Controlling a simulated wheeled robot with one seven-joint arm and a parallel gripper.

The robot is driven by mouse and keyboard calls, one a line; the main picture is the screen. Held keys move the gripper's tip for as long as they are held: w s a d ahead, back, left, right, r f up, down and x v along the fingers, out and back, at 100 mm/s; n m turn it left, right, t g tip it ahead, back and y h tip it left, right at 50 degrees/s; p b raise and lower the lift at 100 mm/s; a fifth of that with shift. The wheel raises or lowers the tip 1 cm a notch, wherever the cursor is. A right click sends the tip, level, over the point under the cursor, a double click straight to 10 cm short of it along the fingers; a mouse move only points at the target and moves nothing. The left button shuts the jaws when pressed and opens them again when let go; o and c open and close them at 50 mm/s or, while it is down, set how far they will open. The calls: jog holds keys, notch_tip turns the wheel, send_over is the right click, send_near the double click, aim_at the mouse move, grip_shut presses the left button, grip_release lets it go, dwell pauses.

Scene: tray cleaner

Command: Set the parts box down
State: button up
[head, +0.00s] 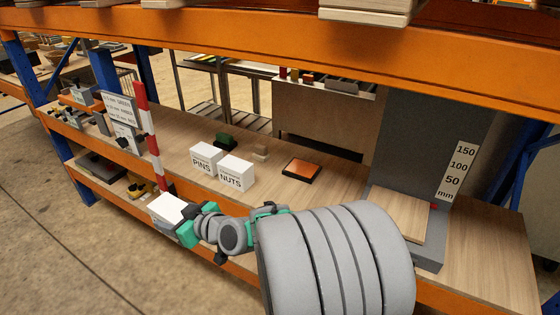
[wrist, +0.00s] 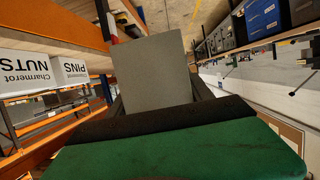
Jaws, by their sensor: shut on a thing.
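A white box (head: 168,207), which I take to be the parts box, is held in my gripper (head: 186,222) at the shelf's front edge, beside the foot of the red-and-white post. I cannot tell from the head view whether it touches the shelf. In the wrist view the box's plain grey face (wrist: 150,68) stands tilted between my fingers (wrist: 158,97). No label shows on it. Two white boxes stand side by side on the wooden shelf (head: 270,210), marked PINS (head: 203,160) and NUTS (head: 236,174). They also show at the left of the wrist view.
The red-and-white post (head: 149,135) and a sign (head: 118,108) stand left of the white boxes. A black-rimmed orange tray (head: 302,169) lies to their right. A grey gauge with a wooden board (head: 400,213) is farther right. An orange beam (head: 300,45) crosses above.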

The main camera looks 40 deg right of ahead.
jog(key=s+d+r+m+h+b, duration=0.1)
jog(key=d+r+b, duration=0.15)
jog(key=d, duration=0.65)
jog(key=s+d+r+m+h+b, duration=0.15)
jog(key=d+b, duration=0.25)
jog(key=d, duration=0.5)
jog(key=s+d+r+m+h+b, duration=0.15)
jog(key=s+d+b, duration=0.35)
jog(key=s+d, duration=0.8)
jog(key=shift+t+h, duration=0.3)
jog(key=shift+h, duration=0.1)
jog(key=w+f, duration=0.4)
jog(key=w+d+f, duration=0.1)
jog(key=w+f, duration=0.3)
jog(key=w, duration=0.1)
jog(key=w+d+f, duration=0.1)
jog(key=w+f, duration=0.3)
jog(key=shift+w+d+f, duration=0.1)
jog(key=shift+w+d, duration=0.1)
jog(key=shift+w, duration=0.15)
jog(key=shift+f, duration=0.35)
jog(key=shift+f, duration=0.1)
